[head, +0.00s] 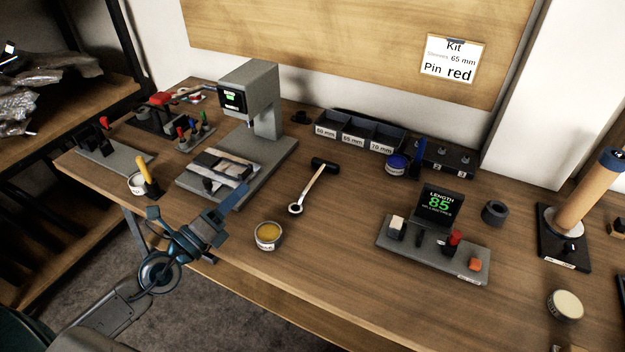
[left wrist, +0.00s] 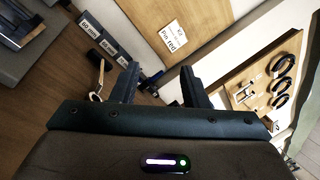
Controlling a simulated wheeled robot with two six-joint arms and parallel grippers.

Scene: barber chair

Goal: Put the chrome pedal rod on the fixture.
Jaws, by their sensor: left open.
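The chrome pedal rod (head: 312,186) lies on the wooden bench near its middle. It has a ring at its near end and a black piece at its far end. It also shows in the left wrist view (left wrist: 100,78), left of the fingers. My left gripper (head: 238,195) is open and empty, left of the rod and apart from it, over the bench's front area. Its two spread fingers (left wrist: 159,78) show in the left wrist view. A grey press-like station (head: 262,150) with a clamp-like block (head: 222,167) stands behind it. I cannot tell which station is the fixture. My right gripper is not in view.
A yellow-filled tin (head: 268,236) stands near the front edge. Labelled bins (head: 362,133) stand at the back. A gauge base (head: 432,250) with a display reading 85 stands right. A yellow-handled tool in a pot (head: 146,180) is left. Bench around the rod is clear.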

